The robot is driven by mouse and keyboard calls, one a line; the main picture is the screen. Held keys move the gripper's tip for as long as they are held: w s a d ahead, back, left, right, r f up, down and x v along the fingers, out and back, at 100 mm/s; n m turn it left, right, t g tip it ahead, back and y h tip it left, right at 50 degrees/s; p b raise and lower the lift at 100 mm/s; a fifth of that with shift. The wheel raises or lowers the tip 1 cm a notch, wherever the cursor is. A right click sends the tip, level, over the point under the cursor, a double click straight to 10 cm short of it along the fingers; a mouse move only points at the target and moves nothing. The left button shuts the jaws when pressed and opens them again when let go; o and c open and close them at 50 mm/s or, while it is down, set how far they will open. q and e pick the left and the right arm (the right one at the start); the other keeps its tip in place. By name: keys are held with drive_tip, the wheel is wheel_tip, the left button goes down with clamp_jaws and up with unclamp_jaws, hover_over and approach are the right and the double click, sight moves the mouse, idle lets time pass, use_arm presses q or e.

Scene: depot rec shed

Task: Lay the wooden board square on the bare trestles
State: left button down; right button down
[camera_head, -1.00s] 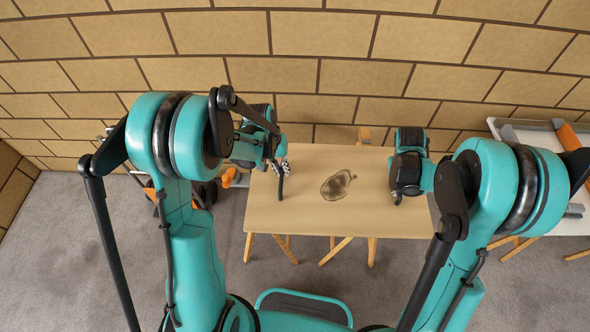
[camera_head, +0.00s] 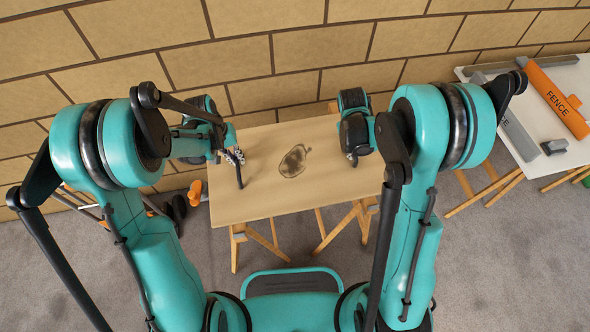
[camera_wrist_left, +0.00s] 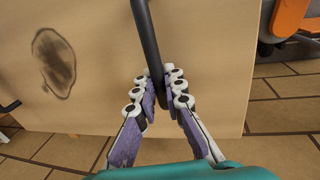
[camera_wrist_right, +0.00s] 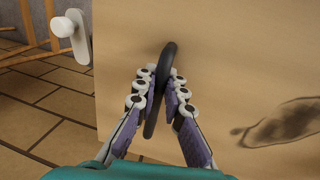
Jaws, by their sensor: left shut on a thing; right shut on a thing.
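The wooden board (camera_head: 258,196) is flat and tan with a dark ring-like stain, and it spans above the wooden trestles (camera_head: 340,228). Only the trestles' legs show below its front edge; whether it touches their tops is hidden. My left gripper (camera_head: 233,158) is shut on a dark handle (camera_wrist_left: 147,35) on the board's left part. My right gripper (camera_head: 354,158) is shut on another dark handle (camera_wrist_right: 169,58) near the board's right end. In the head view the board overhangs the trestle legs at both ends and appears slightly turned.
A white table (camera_head: 483,72) at the right bears an orange box (camera_head: 553,98) marked FENCE and grey pieces. A brick wall (camera_head: 300,58) stands close behind the board. Orange and dark items (camera_head: 194,193) lie left of it. Grey floor (camera_head: 500,270) is open at front right.

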use_arm(q)
drive_tip(key=shift+f, duration=0.15)
use_arm(e)
drive_tip(key=shift+f, duration=0.15)
